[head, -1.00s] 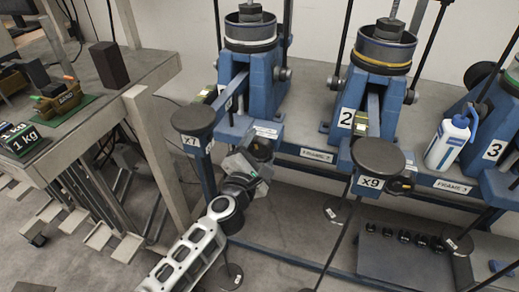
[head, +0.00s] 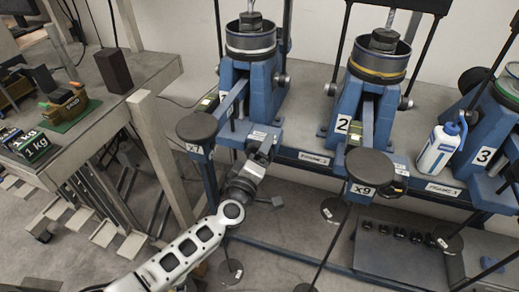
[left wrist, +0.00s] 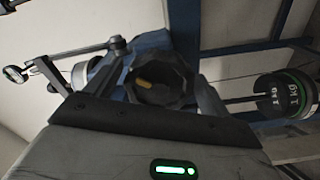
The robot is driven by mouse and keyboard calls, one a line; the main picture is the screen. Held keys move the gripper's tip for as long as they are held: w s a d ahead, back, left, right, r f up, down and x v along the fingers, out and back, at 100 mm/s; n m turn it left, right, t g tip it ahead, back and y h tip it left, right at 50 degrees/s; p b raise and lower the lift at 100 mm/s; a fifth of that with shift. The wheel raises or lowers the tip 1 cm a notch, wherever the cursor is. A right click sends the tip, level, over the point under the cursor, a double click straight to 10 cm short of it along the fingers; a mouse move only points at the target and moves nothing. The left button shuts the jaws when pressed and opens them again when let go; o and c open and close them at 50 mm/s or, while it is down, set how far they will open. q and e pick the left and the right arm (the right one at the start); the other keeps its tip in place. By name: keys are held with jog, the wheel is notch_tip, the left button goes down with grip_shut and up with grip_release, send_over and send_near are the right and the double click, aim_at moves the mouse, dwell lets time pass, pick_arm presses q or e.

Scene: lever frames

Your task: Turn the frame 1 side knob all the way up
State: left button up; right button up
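Frame 1 (head: 252,95) is the blue lever frame at the left of the row, with a round dark x7 plate (head: 197,126) on its lever. Its side knob (left wrist: 157,80) is dark and faceted with a yellow mark, and fills the middle of the left wrist view. In the head view my gripper hides the knob. My left gripper (head: 262,148) is at the frame's front, below the lever. In the left wrist view its fingers (left wrist: 160,88) stand on either side of the knob; whether they touch it is unclear. My right gripper is not in view.
Frame 2 (head: 350,98) with its x9 plate (head: 374,167) and frame 3 (head: 495,135) stand to the right. A white and blue bottle (head: 437,150) stands between them. A side table (head: 150,72) with weights is at the left. Hanging rods and discs (head: 231,271) are close below.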

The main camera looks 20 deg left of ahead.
pick_arm(q)
jog(key=s+p, duration=0.1)
jog(key=s, duration=0.5)
jog(key=shift+a+p, duration=0.15)
jog(key=shift+p, duration=0.2)
